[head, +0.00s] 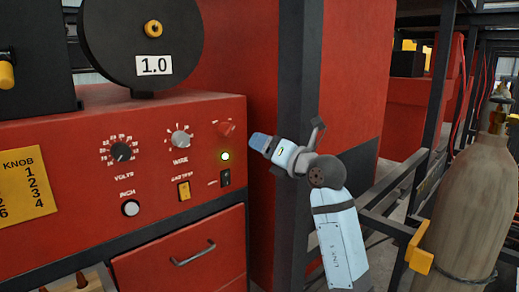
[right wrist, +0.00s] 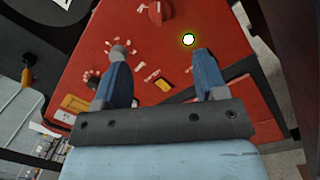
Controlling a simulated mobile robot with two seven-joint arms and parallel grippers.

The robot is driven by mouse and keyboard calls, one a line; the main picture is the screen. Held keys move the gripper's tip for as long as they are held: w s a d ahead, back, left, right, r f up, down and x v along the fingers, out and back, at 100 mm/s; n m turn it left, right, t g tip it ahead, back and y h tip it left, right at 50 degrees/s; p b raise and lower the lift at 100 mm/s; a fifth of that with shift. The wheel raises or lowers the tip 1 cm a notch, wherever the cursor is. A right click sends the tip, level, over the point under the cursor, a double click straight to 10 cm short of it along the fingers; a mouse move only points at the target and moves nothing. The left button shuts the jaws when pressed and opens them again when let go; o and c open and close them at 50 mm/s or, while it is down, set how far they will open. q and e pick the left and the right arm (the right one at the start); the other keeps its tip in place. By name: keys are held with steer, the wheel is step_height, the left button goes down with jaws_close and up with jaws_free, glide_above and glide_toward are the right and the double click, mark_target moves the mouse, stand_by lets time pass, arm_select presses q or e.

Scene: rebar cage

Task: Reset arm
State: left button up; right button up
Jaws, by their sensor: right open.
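My right gripper (head: 258,142) is in front of the right side of a red machine panel (head: 75,135). In the right wrist view its two blue fingers (right wrist: 161,70) are spread, with nothing between them. The red knob (head: 226,129) is just left of the gripper in the head view. A grey knob (head: 180,139) and a black dial (head: 121,151) are further left. My left gripper is not in view.
A dark upright post (head: 298,60) stands behind my right arm. A gas cylinder (head: 470,205) and a rail with a yellow end (head: 419,252) are at the right. A drawer (head: 180,258) is below the panel, and a black wheel marked 1.0 (head: 140,30) is above it.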

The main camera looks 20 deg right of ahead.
steer(key=s+a+f+g+y+p, duration=0.1)
steer(key=s+a+f+y+p, duration=0.1)
steer(key=s+a+f+y, duration=0.35)
steer(key=s+f+m+h+p, duration=0.1)
steer(key=s+f+m+h, duration=0.25)
steer(key=f+m, duration=0.55)
steer(key=s+f+m+t+h+p, duration=0.1)
steer(key=s+f+m+h, duration=0.1)
steer(key=s+f+m, duration=0.6)
steer(key=s+f+m+h+p, duration=0.1)
steer(key=f+m+h+p, duration=0.15)
steer(key=f+m, duration=0.7)
steer(key=s+a+f+m+g, duration=0.1)
steer(key=s+f+g, duration=0.2)
steer(key=s+f, duration=0.5)
steer(key=s+a+f+m+g+h, duration=0.1)
steer(key=s+f+g, duration=0.3)
steer(key=s+f, duration=0.4)
steer(key=shift+a+f+m, duration=0.4)
steer(key=shift+f+m, duration=0.05)
steer(key=shift+m, duration=0.3)
